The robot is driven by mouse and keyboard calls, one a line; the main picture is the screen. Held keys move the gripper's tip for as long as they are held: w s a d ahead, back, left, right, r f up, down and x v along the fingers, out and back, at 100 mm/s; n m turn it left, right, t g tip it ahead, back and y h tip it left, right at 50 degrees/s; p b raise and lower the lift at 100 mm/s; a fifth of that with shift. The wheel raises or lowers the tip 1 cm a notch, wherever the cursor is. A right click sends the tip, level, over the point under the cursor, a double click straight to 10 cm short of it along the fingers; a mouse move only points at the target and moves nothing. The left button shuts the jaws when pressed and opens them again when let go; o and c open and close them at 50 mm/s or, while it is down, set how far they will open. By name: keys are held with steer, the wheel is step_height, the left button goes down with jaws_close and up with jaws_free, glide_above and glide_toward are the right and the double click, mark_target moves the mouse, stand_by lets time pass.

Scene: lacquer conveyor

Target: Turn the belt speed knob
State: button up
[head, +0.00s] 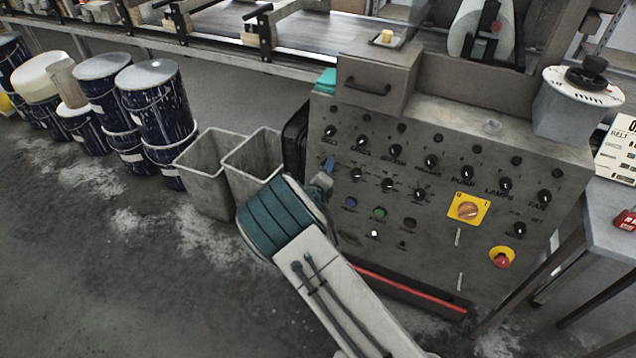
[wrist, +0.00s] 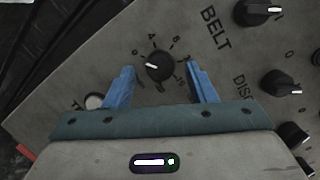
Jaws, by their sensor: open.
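A black round knob (wrist: 158,66) with a white pointer line and a numbered scale sits on the grey panel, just below the word BELT in the wrist view. Its pointer line points to the left. My gripper (wrist: 160,71) is open, with one blue finger on each side of this knob; I cannot tell whether either touches it. In the head view my gripper (head: 324,178) is at the left side of the control panel (head: 452,263), and the scaled knob cannot be made out clearly there. Another black knob (wrist: 258,12) is beside the BELT label.
Several other knobs are close by, along with a yellow switch (head: 467,208) and a red stop button (head: 502,257). A pale button (wrist: 94,101) lies left of my left finger. Grey bins (head: 208,177) and blue drums (head: 155,100) stand left of the panel.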

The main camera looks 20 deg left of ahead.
steer(key=v, duration=1.3)
steer(key=shift+p, duration=0.4)
steer(key=shift+r, duration=0.1)
